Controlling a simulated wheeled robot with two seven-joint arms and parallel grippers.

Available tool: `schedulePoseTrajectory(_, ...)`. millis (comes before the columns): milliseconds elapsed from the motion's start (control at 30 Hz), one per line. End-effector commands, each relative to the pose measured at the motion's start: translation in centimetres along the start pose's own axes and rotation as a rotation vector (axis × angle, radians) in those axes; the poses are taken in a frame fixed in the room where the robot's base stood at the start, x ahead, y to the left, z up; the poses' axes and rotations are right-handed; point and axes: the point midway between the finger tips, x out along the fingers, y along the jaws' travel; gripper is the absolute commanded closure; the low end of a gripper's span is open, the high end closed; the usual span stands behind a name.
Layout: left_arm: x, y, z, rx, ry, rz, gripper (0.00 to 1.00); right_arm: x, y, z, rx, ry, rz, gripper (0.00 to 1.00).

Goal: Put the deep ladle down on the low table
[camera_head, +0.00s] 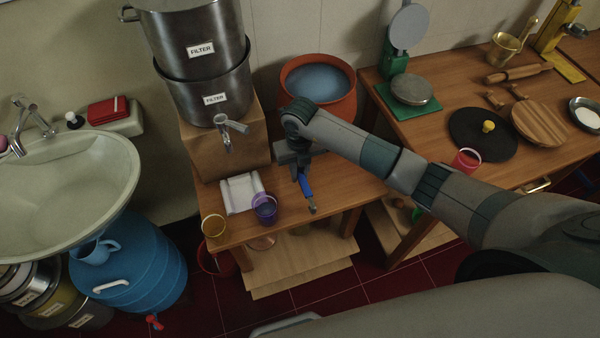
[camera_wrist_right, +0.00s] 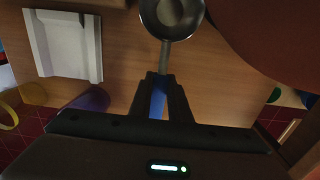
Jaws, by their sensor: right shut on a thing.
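The deep ladle (camera_wrist_right: 172,18) has a round metal bowl and a blue handle, whose end shows in the head view (camera_head: 306,188). My right gripper (camera_head: 302,170) is shut on the blue handle, and its fingers (camera_wrist_right: 159,88) straddle it in the wrist view. The bowl lies ahead of the fingers, over the wooden low table (camera_head: 335,190); the arm and gripper hide it in the head view. I cannot tell whether the ladle touches the table. My left gripper is not in view.
A purple cup (camera_head: 265,208), a yellow-rimmed cup (camera_head: 213,225) and a white tray (camera_head: 240,188) stand left of the gripper. A terracotta pot (camera_head: 345,106) stands behind, the steel filter (camera_head: 205,75) back left. Bare tabletop lies right of the handle.

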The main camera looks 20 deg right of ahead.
Motion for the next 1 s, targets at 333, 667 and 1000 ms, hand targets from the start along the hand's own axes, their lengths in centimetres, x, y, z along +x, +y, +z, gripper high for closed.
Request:
schedulePoseTrajectory(333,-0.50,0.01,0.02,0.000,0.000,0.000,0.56,1.03,-0.04,-0.29,-0.001,0.004,-0.001,1.00)
schedulePoseTrajectory(667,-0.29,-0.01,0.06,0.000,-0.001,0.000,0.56,1.31,-0.05,-0.32,-0.001,0.004,-0.002,0.65)
schedulePoseTrajectory(1000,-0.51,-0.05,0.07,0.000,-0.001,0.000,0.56,1.04,-0.04,-0.32,-0.001,0.004,-0.002,0.65)
